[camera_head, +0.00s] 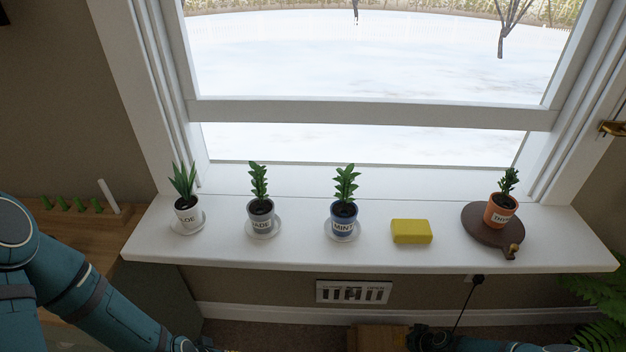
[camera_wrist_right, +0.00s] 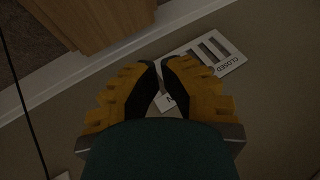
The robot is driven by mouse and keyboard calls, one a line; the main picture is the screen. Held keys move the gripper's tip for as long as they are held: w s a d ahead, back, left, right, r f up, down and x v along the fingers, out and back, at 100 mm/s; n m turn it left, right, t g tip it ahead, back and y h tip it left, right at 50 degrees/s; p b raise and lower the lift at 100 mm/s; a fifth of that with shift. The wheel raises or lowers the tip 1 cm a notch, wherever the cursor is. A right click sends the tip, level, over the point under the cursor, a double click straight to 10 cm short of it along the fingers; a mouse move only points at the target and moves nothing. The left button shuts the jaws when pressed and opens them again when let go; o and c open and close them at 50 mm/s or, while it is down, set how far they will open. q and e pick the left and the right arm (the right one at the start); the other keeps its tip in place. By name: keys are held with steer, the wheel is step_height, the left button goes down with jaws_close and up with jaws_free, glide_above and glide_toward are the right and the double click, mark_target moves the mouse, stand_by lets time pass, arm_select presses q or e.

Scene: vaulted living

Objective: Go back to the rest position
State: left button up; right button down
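My right gripper (camera_head: 430,338) shows only as a dark shape at the bottom edge of the head view, below the sill and left of my right forearm. In the right wrist view its yellow and black fingers (camera_wrist_right: 160,64) come together at the tips with nothing seen between them. My left arm comes in from the left of the head view and runs down to the bottom edge. Its gripper is out of the frame.
The white sill (camera_head: 370,257) bears an aloe pot (camera_head: 187,213), a jade pot (camera_head: 261,213), a mint pot (camera_head: 343,219), a yellow block (camera_head: 411,231), and a terracotta pot (camera_head: 500,212) on a round board (camera_head: 470,225). Below are a wall vent (camera_head: 353,292), a black cord (camera_head: 466,305) and a fern (camera_head: 600,300).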

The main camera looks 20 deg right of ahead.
steer(key=w+a+r+n+g+y, duration=0.1)
steer(key=w+a+r, duration=0.2)
steer(key=a+r, duration=0.6)
steer(key=w+a+r+n+g+y, duration=0.1)
steer(key=w+a+r+n+y, duration=0.3)
steer(key=a, duration=0.8)
steer(key=s+a+r+m+g+h, duration=0.1)
steer(key=s+a+r+h, duration=0.1)
steer(key=s+a+r, duration=0.3)
steer(key=s+a+r+m+g+h, duration=0.1)
steer(key=s+a+r, duration=0.4)
steer(key=r, duration=0.5)
steer(key=shift+s+a+r+g+h, duration=0.15)
steer(key=shift+s+r+g+h, duration=0.2)
steer(key=shift+s+h, duration=0.4)
